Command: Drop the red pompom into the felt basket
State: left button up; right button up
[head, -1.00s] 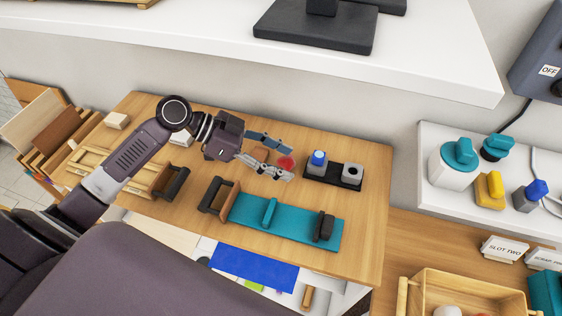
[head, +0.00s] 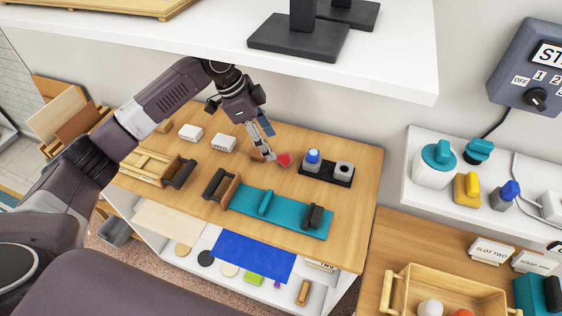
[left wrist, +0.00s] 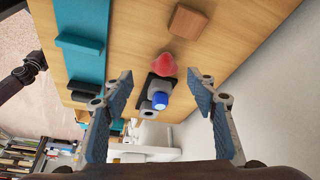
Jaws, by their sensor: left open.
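A small red thing (head: 284,159), perhaps the red pompom, sits on the wooden table beside a black block. Its exact shape is unclear. In the left wrist view the red thing (left wrist: 172,63) lies beyond the fingertips, roughly between their lines. My left gripper (head: 266,142) is open and empty, its fingers angled down just left of and above the red thing. I cannot make out a felt basket for sure. A wooden handled box (head: 398,272) at the lower right holds a white and an orange ball. My right gripper is out of view.
The black block (head: 341,180) with a blue knob and a grey knob stands right of the red thing. A teal board (head: 285,219) with upright pieces lies in front. A white shelf (head: 400,60) overhangs the back of the table.

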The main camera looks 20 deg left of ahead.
aim_at(280, 155)
pick_arm(q)
jog(key=x, duration=0.2)
jog(key=p+x, duration=0.1)
jog(key=x, duration=0.1)
jog(key=p+x, duration=0.1)
jog(key=x, duration=0.1)
jog(key=shift+w+d+f, duration=0.15)
jog(key=shift+w+f, duration=0.05)
jog(key=shift+w, duration=0.15)
jog(key=shift+w+d+f, duration=0.1)
jog(key=shift+d+f, duration=0.05)
jog(key=shift+f, duration=0.45)
jog(key=c, duration=0.9)
jog(key=shift+r, duration=0.1)
